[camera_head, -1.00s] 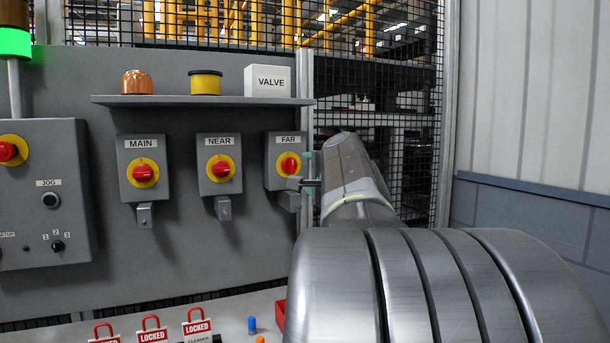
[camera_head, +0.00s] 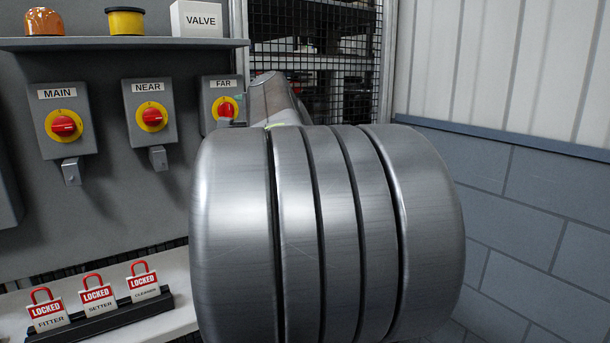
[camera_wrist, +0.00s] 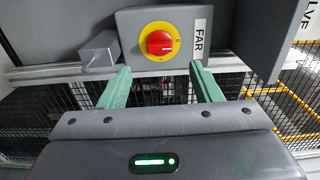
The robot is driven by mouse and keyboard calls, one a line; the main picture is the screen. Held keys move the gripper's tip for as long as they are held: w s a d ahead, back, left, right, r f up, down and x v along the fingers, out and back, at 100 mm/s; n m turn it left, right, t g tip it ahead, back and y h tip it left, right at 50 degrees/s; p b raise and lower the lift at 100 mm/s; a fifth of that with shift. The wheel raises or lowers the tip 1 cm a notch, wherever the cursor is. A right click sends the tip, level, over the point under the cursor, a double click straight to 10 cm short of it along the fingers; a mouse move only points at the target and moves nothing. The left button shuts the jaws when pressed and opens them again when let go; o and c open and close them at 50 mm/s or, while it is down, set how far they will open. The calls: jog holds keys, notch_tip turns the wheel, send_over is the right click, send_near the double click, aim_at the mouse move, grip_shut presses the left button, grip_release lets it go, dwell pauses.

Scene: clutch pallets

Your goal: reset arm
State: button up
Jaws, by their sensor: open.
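My gripper (camera_wrist: 161,90) is open and empty in the wrist view, its two green fingers apart. The FAR switch box (camera_wrist: 160,22), with a red knob on a yellow disc, is just beyond the fingertips. In the head view my grey arm covers the middle, and my gripper is hidden behind it. The FAR box (camera_head: 222,98) shows just left of the arm. The NEAR box (camera_head: 151,110) and MAIN box (camera_head: 66,119) are on the grey panel to its left, each with a red knob and a hasp below.
A shelf (camera_head: 120,43) above the boxes holds an orange dome, a yellow cap and a VALVE box (camera_head: 197,19). Red padlocks (camera_head: 97,295) stand in a black rack on a ledge, lower left. A mesh fence (camera_head: 330,60) is behind the arm. A block wall (camera_head: 530,200) is on the right.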

aim_at(228, 112)
jog(key=p+x, duration=0.1)
jog(key=x, duration=0.8)
jog(key=shift+w+a+f+p, duration=0.1)
jog(key=shift+w+a+p, duration=0.05)
jog(key=shift+p, duration=0.2)
